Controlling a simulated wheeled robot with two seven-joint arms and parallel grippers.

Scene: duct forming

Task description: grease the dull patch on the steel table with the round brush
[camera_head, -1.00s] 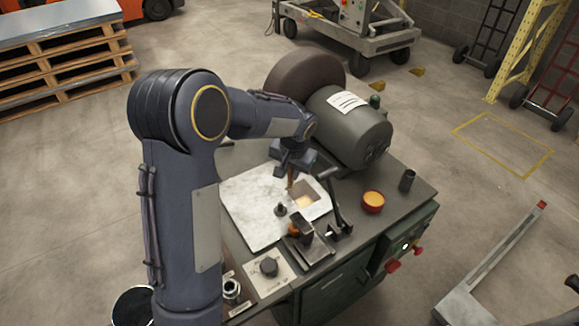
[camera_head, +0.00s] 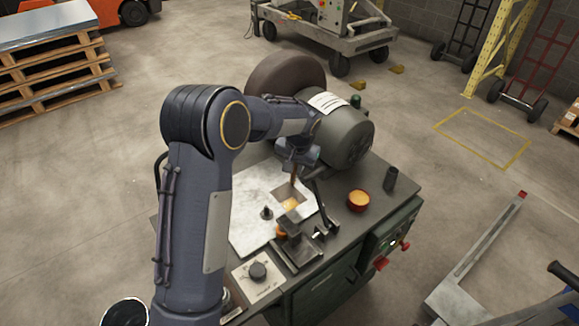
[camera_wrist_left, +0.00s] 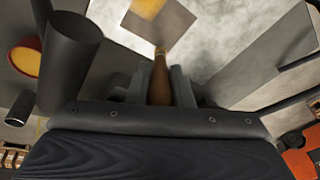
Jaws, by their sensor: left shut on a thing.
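The pale, streaked steel table plate (camera_head: 250,215) lies on the workbench. The dull square patch (camera_head: 279,193) is a brown-grey area near its right corner, with a glossy yellowish area on it. My left gripper (camera_head: 294,168) is over the patch's far edge, pointing down. In the left wrist view its fingers (camera_wrist_left: 160,85) are shut on the wooden handle of the brush (camera_wrist_left: 160,72). The brush's bristles are hard to make out. The patch also shows in the wrist view (camera_wrist_left: 172,22), just beyond the brush. My right gripper is not in view.
A red tin of orange-yellow grease (camera_head: 358,201) and a dark cup (camera_head: 390,179) stand right of the plate. A big grey motor (camera_head: 345,135) rises behind. A dark vise-like clamp (camera_head: 295,245) and a knob (camera_head: 258,271) sit in front.

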